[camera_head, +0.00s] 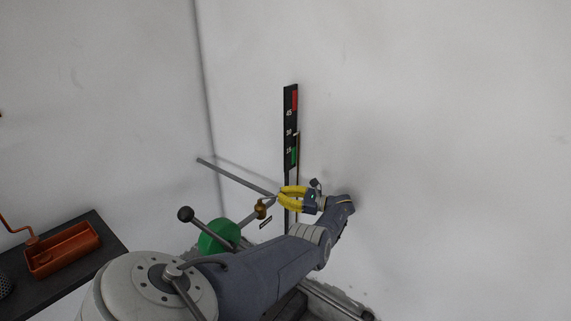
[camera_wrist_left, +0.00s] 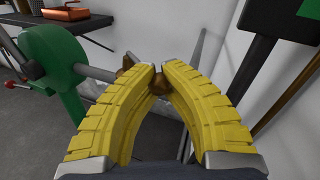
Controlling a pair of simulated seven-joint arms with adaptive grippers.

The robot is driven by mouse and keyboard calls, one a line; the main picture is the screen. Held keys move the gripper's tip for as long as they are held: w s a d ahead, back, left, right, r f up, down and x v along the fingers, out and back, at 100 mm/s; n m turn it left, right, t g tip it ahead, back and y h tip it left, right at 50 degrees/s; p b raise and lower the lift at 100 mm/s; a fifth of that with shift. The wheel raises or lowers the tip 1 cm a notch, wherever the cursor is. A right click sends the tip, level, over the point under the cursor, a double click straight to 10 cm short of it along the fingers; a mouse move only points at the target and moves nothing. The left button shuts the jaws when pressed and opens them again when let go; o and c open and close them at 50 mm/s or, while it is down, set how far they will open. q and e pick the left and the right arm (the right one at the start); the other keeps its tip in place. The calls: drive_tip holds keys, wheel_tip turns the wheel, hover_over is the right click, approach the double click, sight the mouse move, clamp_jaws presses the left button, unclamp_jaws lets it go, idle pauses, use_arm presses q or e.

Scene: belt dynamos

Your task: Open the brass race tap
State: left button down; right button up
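The brass race tap (camera_head: 262,209) sits on a grey pipe near the wall corner, right of a green housing (camera_head: 218,237). In the left wrist view the tap's brass body (camera_wrist_left: 127,63) shows just left of the fingertips. My left gripper (camera_head: 279,194) reaches the tap from the right with its yellow fingers. In the left wrist view its fingertips (camera_wrist_left: 160,72) are drawn close together, with a brass piece of the tap between them. The fingers hide part of the tap, so its exact handle angle is unclear. My right gripper is not in view.
A black gauge board (camera_head: 291,130) with red and green marks stands behind the gripper. A grey rod (camera_head: 233,177) slants across the corner. A black-knobbed lever (camera_head: 187,214) rises near the green housing. An orange tray (camera_head: 64,250) sits on a dark shelf (camera_head: 104,236) at the left.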

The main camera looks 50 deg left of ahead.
use_arm(q)
drive_tip(key=shift+f, duration=0.2)
drive_tip(key=c, duration=1.2)
unclamp_jaws()
drive_tip(key=shift+r, duration=5.1)
